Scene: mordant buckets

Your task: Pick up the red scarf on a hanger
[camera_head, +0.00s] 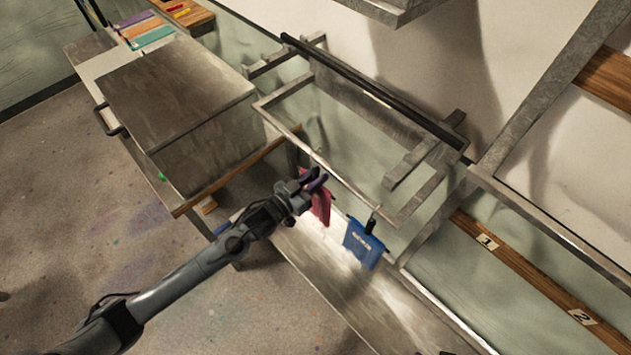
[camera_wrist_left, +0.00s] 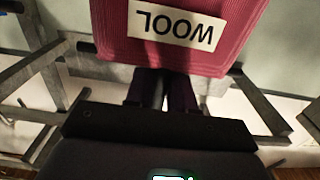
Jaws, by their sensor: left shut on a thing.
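The red scarf (camera_head: 321,207) hangs below the front bar of the metal wall rack, partly hidden behind my left gripper. In the left wrist view the red scarf (camera_wrist_left: 113,38) fills the upper middle and bears an upside-down white "WOOL" label. My left gripper (camera_head: 316,181) is at the top of the scarf, by the bar. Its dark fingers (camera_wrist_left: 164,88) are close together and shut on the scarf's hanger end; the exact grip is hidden. I cannot tell whether the hanger still rests on the bar. My right gripper is not in view.
A blue labelled cloth (camera_head: 363,244) hangs to the right on the rack (camera_head: 345,180). A large metal box (camera_head: 175,105) stands on the bench at left. A metal frame (camera_head: 560,150) and a wooden rail (camera_head: 525,270) with number tags are at right. Open floor lies at lower left.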

